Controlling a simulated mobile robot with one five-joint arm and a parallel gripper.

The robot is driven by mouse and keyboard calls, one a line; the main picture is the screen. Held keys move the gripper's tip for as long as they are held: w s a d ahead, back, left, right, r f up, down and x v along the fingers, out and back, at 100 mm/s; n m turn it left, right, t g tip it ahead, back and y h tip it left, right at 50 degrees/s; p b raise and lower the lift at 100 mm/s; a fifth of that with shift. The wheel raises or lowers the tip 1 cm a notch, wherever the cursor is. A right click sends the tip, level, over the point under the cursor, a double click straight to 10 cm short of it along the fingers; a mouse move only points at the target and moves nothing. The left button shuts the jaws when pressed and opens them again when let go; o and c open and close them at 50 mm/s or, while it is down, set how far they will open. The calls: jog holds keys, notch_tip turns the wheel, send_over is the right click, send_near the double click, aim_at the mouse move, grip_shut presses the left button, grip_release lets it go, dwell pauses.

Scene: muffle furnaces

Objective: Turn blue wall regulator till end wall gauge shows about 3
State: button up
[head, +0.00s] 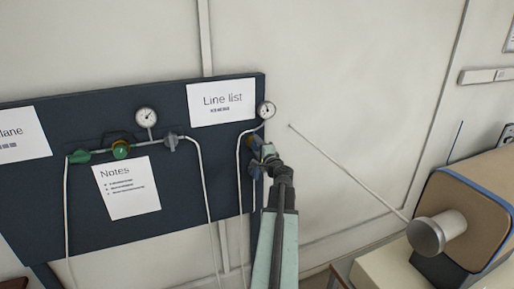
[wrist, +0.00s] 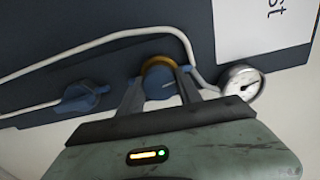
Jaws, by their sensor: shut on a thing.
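The blue wall regulator (wrist: 160,83) has a brass-coloured collar and sits between my gripper's fingers in the wrist view. My gripper (wrist: 161,92) is shut on it. In the head view my gripper (head: 267,150) is at the right edge of the dark wall panel and partly hides the regulator (head: 255,142). The end wall gauge (head: 266,109) is a small round white dial just above. It also shows right of the gripper in the wrist view (wrist: 243,84), tilted. Its dark needle is visible, but its numbers are too small to read.
A blue valve handle (wrist: 82,97) sits on the same white pipe, close to the gripper. Left on the panel (head: 120,215) are a second gauge (head: 147,117), a green regulator (head: 121,149) and a green valve (head: 78,156). A brown-faced furnace (head: 470,210) stands at right.

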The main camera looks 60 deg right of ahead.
dwell(0.3)
jog(key=o, duration=1.4)
jog(key=shift+w, duration=0.1)
jog(key=shift+c, duration=0.2)
jog(key=v, duration=0.7)
jog(key=shift+s+a, duration=0.25)
jog(key=shift+s, duration=0.05)
